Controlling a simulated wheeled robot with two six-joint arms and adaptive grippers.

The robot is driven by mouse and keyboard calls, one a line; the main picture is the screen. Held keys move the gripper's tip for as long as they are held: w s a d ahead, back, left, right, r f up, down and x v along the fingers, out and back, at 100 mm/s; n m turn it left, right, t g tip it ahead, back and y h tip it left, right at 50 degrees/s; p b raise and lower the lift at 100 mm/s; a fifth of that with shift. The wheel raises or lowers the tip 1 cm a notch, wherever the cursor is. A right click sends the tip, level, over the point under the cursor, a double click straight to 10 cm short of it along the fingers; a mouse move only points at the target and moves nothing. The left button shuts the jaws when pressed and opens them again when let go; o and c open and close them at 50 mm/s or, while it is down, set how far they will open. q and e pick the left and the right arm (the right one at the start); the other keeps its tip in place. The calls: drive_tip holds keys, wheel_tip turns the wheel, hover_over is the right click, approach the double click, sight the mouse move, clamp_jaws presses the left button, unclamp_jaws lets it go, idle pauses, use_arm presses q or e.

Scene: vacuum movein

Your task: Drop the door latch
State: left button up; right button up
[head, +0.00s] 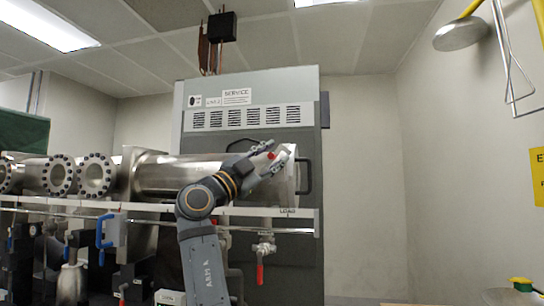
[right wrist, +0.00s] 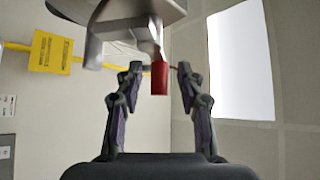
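The door latch shows as a red-tipped lever (right wrist: 159,78) on a metal bracket in the right wrist view. Its red grip lies between the two fingers of my right gripper (right wrist: 160,80), with gaps on both sides. In the head view the red grip (head: 271,156) shows between the open fingers of my right gripper (head: 276,154), at the right end of the steel chamber (head: 165,175). The chamber's end door (head: 291,182) is partly hidden by my gripper. My left gripper is in neither view.
A grey cabinet (head: 255,85) stands behind the chamber. A white rail (head: 265,212) runs below, with a red-handled valve (head: 260,272) hanging under it. Flanged ports (head: 96,175) are at the left. The space right of the chamber looks clear up to the wall.

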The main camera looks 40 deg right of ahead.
drive_tip(key=w+v, duration=0.1)
drive_tip(key=v, duration=1.1)
drive_tip(key=shift+s, duration=0.45)
